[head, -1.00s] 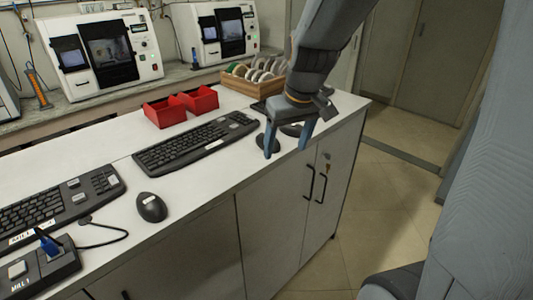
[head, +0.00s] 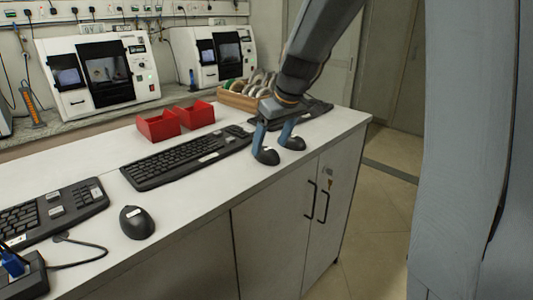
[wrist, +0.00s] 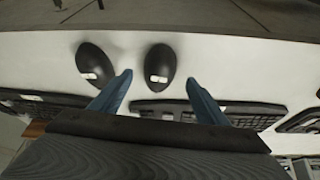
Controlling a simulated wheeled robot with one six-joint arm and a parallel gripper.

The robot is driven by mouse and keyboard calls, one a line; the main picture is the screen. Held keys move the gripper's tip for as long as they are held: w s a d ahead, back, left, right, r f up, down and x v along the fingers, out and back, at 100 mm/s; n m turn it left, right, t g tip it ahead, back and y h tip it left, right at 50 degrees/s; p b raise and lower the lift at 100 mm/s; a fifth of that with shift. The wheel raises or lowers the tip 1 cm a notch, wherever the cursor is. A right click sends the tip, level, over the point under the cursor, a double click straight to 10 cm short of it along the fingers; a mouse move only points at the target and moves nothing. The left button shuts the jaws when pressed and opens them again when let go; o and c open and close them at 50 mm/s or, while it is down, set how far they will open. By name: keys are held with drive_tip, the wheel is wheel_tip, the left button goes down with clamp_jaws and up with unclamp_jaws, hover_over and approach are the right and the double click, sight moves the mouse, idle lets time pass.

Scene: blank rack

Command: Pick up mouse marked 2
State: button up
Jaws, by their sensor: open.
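Two black mice with small white labels lie near the counter's front edge under my gripper (head: 271,143). In the head view they are the left mouse (head: 267,156) and the right mouse (head: 295,143). The wrist view shows one mouse (wrist: 160,60) in line with the gap between my open blue fingers (wrist: 160,80), just beyond their tips. The other mouse (wrist: 97,60) lies outside the left finger. A third black mouse (head: 137,222) lies farther left in the head view. The label markings are too small to read. My gripper is empty.
Black keyboards lie on the white counter (head: 190,195), one (head: 185,160) left of my gripper and one (head: 305,113) behind it. Red bins (head: 158,126) and a wooden crate (head: 238,99) stand farther back. The counter's front edge is close to the mice.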

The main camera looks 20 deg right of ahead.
sight(269, 149)
drive_tip(key=shift+p+x, duration=0.35)
drive_tip(key=shift+x, duration=1.25)
drive_tip(key=shift+d, duration=0.1)
drive_tip(key=c, duration=1.2)
